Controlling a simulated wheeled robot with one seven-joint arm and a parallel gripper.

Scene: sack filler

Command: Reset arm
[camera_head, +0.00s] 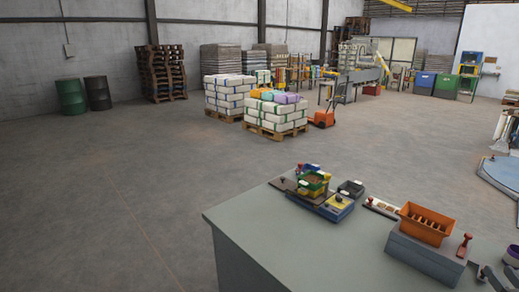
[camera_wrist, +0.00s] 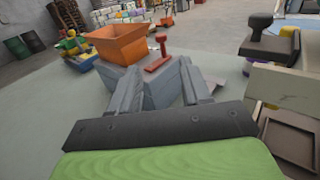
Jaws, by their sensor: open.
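My gripper (camera_wrist: 160,82) shows in the wrist view, its two grey fingers apart with nothing held between them. It points over the grey-green table, towards a grey block with a red-handled piece (camera_wrist: 160,55) on it. That piece appears just beyond the gap between the fingers. An orange hopper (camera_wrist: 119,41) stands on the grey block to the left of it. In the head view the orange hopper (camera_head: 427,222) and the red-handled piece (camera_head: 464,246) are at the right of the table. I cannot tell from these views whether the fingers touch anything.
A dark-topped stamp-like piece (camera_wrist: 270,38) and brown trays (camera_wrist: 294,134) are close on the gripper's right. The left part of the table (camera_head: 265,225) is bare.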

